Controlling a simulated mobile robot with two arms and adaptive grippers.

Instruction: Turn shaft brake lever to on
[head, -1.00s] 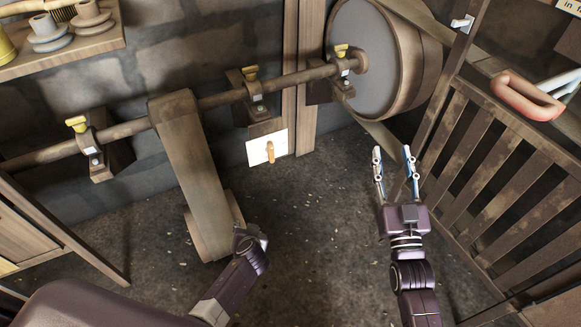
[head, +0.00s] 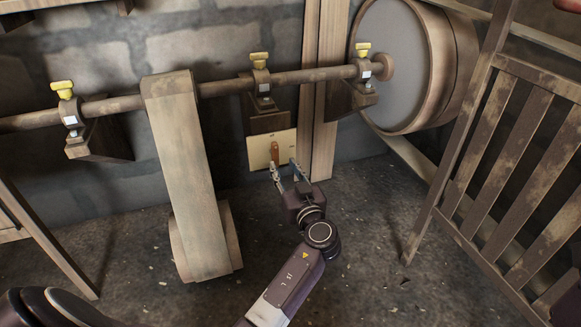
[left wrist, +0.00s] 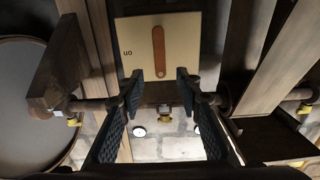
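The shaft brake lever (head: 274,152) is a short orange-brown handle on a pale plate (head: 256,153) on the wall below the middle shaft bearing. It stands upright in the head view. In the left wrist view the lever (left wrist: 158,48) lies down the middle of the plate (left wrist: 185,35), whose "on" marking is to its left. My left gripper (head: 286,169) is open in front of the plate. In the wrist view its fingertips (left wrist: 160,78) are spread either side of the lever's near end; contact cannot be told. My right gripper is not in view.
A long shaft (head: 225,87) with several yellow-topped bearings runs above the plate. A belt (head: 190,170) hangs left of my gripper. A large wheel (head: 393,65) is at the upper right, and a wooden slatted fence (head: 487,150) stands at the right.

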